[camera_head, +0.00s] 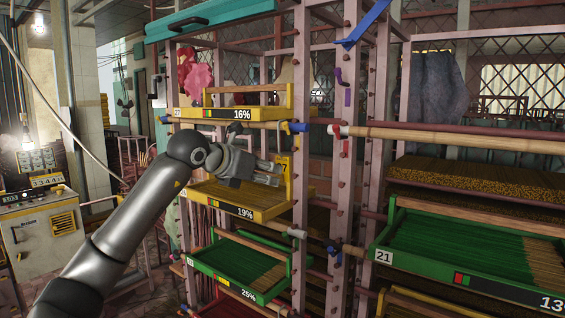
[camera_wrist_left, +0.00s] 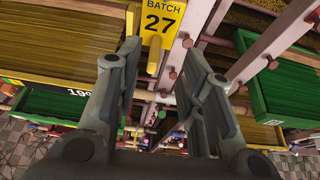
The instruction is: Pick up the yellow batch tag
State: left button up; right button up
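The yellow batch tag (camera_wrist_left: 162,22) reads "BATCH 27" at the top of the left wrist view, its upper edge cut off. In the head view, the tag (camera_head: 285,164) shows by the pink post at the right end of the yellow 19% tray, partly hidden by my gripper. My left gripper (camera_wrist_left: 165,62) is open and empty, with its two fingers apart below and to either side of the tag in the wrist view. In the head view the left gripper (camera_head: 273,174) reaches right, close to the tag. I cannot tell whether it touches. My right gripper is not in view.
The yellow 19% tray (camera_head: 231,211) lies just below my gripper, and the yellow 16% tray (camera_head: 268,113) is above. Green trays (camera_head: 222,282) sit lower and at right. Pink posts (camera_head: 301,140) with pegs and horizontal bars stand close beside the tag.

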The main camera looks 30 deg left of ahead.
aim_at(276, 176)
pick_arm(q)
jog(key=p+x, duration=0.1)
jog(key=x, duration=0.1)
jog(key=p+x, duration=0.1)
jog(key=x, duration=0.1)
jog(key=shift+w+a+r+p, duration=0.1)
jog(key=shift+a+r+p, duration=0.05)
jog(key=shift+a+p, duration=0.2)
jog(key=shift+w+f, duration=0.3)
jog(key=shift+w, duration=0.05)
jog(key=shift+s+r, duration=0.1)
jog(key=shift+s, duration=0.05)
jog(key=shift+c, duration=0.3)
jog(key=shift+c, duration=1.2)
grip_shut()
